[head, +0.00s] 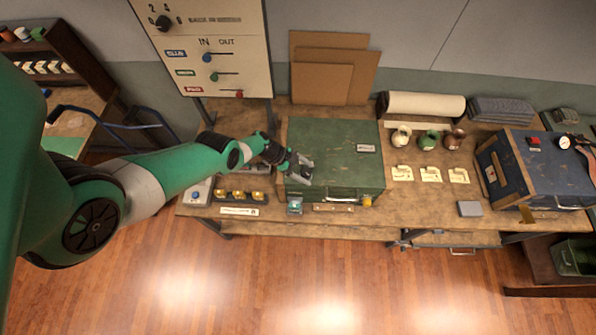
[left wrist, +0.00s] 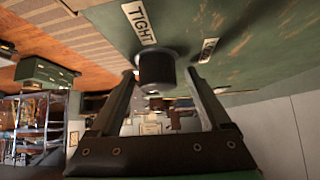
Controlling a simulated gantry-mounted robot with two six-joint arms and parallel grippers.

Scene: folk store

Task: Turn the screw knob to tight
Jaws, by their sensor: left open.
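The screw knob is a dark, short cylinder in the left wrist view (left wrist: 156,70), standing out from a green surface. A white label reading TIGHT (left wrist: 139,22) is beside it, and a second small label (left wrist: 208,50), too slanted to read, is on its other side. My left gripper (head: 303,168) is over the left part of the green chest (head: 335,142) in the head view, where I cannot make out the knob. In the left wrist view the gripper (left wrist: 160,76) is open, with the knob between its fingertips, nearer the left finger. I cannot tell whether they touch.
The chest stands on a wooden workbench (head: 405,218). A rack of yellow items (head: 238,195) is left of it; three small jugs (head: 428,140) and a blue crate (head: 535,170) are to the right. Brown boards (head: 330,75) lean on the wall behind.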

